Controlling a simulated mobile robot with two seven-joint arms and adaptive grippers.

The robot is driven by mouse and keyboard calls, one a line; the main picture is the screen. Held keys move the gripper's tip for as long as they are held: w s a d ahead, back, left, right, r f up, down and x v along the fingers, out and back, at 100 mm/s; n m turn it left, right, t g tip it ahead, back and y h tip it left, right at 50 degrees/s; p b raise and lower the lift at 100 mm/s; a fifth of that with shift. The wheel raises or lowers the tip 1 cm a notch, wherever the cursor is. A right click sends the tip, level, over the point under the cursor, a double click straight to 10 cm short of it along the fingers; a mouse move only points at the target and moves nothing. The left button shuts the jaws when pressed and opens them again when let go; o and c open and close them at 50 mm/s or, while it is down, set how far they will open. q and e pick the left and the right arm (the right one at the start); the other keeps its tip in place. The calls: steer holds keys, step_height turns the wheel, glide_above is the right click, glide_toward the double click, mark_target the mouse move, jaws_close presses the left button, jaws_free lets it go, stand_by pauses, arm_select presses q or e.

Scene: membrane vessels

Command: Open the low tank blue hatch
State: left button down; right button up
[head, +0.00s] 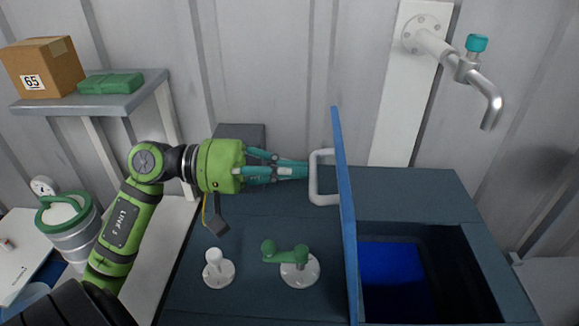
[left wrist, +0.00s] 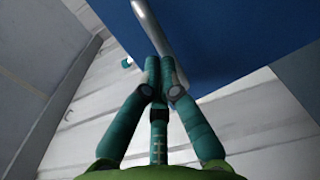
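The blue hatch (head: 346,230) stands upright, seen nearly edge-on, beside the open square tank mouth (head: 410,275). Bright blue shows inside. Its white handle (head: 316,190) faces left, towards my left gripper (head: 307,169). The gripper's teal fingers are drawn together, with their tips at the handle's near bar. In the left wrist view, the fingertips (left wrist: 160,62) meet close to the handle (left wrist: 150,25), below the blue hatch panel (left wrist: 220,40). I cannot tell whether the bar lies between the tips or just beyond them. My right gripper is not in view.
A green valve lever (head: 290,255) and a white knob (head: 217,268) sit on the dark tank top (head: 250,300). A tap pipe (head: 465,70) hangs from the wall at the right. A shelf (head: 90,103) with a cardboard box (head: 42,68) is at the left.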

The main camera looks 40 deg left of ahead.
mark_target(316, 173)
arm_select(q)
steer(key=shift+g, duration=0.3)
steer(key=d, duration=0.1)
steer(key=w+d+r+b, duration=0.1)
steer(key=w+d+r, duration=0.1)
steer(key=shift+d+b, duration=0.15)
steer(key=shift+b, duration=0.15)
steer(key=shift+w+d+y, duration=0.2)
steer(key=shift+d+y, duration=0.25)
steer(key=shift+y, duration=0.05)
